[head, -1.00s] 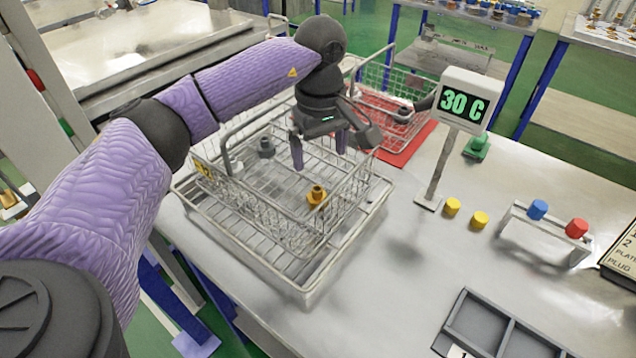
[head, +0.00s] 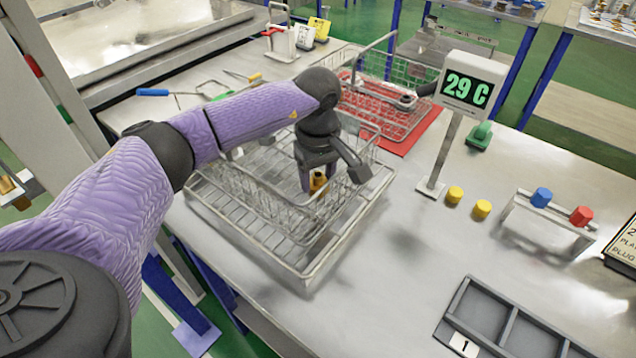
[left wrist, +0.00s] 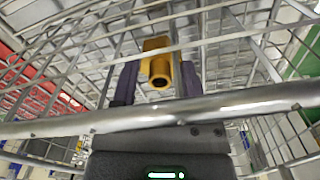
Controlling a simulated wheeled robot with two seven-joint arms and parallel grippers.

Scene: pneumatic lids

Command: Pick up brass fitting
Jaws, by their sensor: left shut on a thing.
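The brass fitting (head: 318,181) is inside the near wire basket (head: 245,205), toward its right side. My left gripper (head: 312,183) reaches down into this basket and is shut on the fitting. In the left wrist view, the gold fitting (left wrist: 158,68) sits between the two dark fingers, with its round open end facing the camera. A thick basket bar crosses in front of the gripper there. My left arm hides part of the basket in the head view. My right gripper does not show.
The near basket stands on a wire-bottomed tray (head: 300,272). A second wire basket (head: 385,110) stands behind on a red mat (head: 425,137). A display reading 29 C (head: 467,88) stands to the right, beside two yellow caps (head: 468,202).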

